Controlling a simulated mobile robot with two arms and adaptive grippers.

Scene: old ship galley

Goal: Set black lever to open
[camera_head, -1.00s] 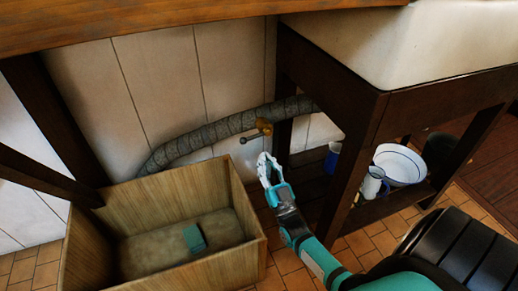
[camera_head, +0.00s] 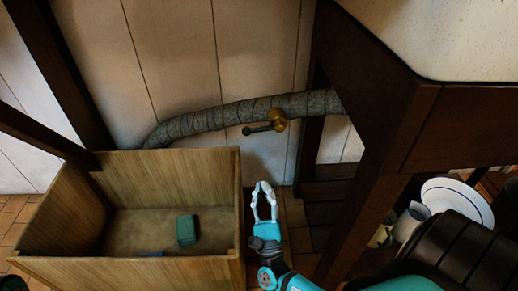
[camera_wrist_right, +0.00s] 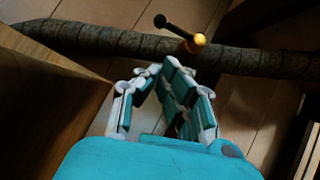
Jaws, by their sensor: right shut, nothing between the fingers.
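The black lever (camera_head: 257,129) sticks out to the left from a brass valve (camera_head: 278,119) on a wrapped pipe (camera_head: 220,117) along the wall. In the right wrist view the lever (camera_wrist_right: 174,29) points up and left from the brass fitting (camera_wrist_right: 195,43). My right gripper (camera_head: 264,187) is below the valve in the head view, apart from the lever. In the right wrist view the right gripper (camera_wrist_right: 160,68) has its fingertips together and empty, just short of the pipe.
A wooden crate (camera_head: 170,270) stands left of my right gripper, with a green block (camera_head: 187,230) inside. A dark wooden sink stand (camera_head: 385,165) is close on the right, with a white bowl (camera_head: 458,198) on its lower shelf. Wall space around the valve is clear.

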